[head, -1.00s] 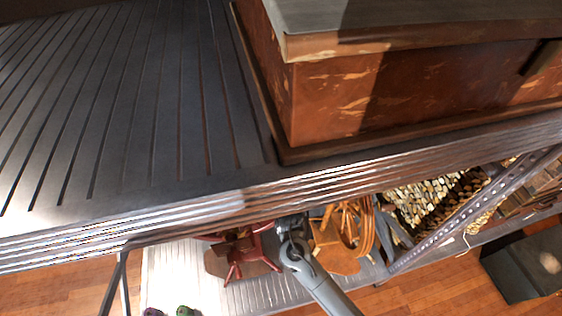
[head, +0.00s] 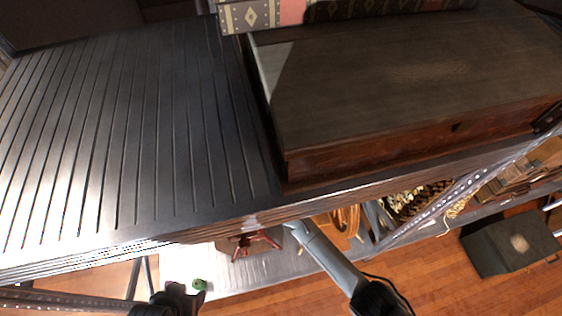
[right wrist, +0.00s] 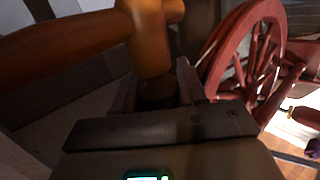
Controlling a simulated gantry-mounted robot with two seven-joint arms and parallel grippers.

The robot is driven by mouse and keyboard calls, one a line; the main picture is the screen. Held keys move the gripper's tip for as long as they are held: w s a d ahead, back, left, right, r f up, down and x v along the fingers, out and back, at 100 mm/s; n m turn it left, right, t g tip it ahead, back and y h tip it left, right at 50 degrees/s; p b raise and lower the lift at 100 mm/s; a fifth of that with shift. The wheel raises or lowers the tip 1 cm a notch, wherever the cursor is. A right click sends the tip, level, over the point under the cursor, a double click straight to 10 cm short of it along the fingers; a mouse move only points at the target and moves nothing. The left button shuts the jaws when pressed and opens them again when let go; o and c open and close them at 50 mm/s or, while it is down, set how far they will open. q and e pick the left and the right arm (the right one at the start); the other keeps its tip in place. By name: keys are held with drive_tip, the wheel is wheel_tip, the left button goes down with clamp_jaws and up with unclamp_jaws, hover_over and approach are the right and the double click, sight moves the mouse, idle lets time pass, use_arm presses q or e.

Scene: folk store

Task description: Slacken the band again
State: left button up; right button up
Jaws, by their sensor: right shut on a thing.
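In the right wrist view my right gripper (right wrist: 158,92) is shut on an orange-brown turned wooden part (right wrist: 150,45), with a thick wooden bar running off to the left. A red spinning wheel (right wrist: 240,60) with spokes stands just right of it. In the head view the shelf edge hides my right gripper; my right arm reaches under it. Parts of the red wheel (head: 257,243) and an orange-brown wooden wheel (head: 347,218) show below that edge. A dark end of my left arm (head: 170,302) is at the bottom edge, its fingers unclear. I cannot make out a band.
A grooved dark metal shelf (head: 130,130) fills the upper left and is bare there. A green ball (head: 199,284) lies on the lower shelf. A dark box (head: 510,255) stands on the wooden floor.

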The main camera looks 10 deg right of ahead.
drive_tip(key=shift+f, duration=0.1)
idle(0.4)
drive_tip(key=o, duration=1)
drive_tip(key=shift+c, duration=0.2)
drive_tip(key=shift+s, duration=0.1)
drive_tip(key=shift+s+r+p, duration=0.15)
drive_tip(key=shift+r+p, duration=0.15)
drive_tip(key=shift+p, duration=0.05)
drive_tip(key=p+v, duration=0.2)
drive_tip(key=v, duration=0.8)
drive_tip(key=shift+r, duration=0.1)
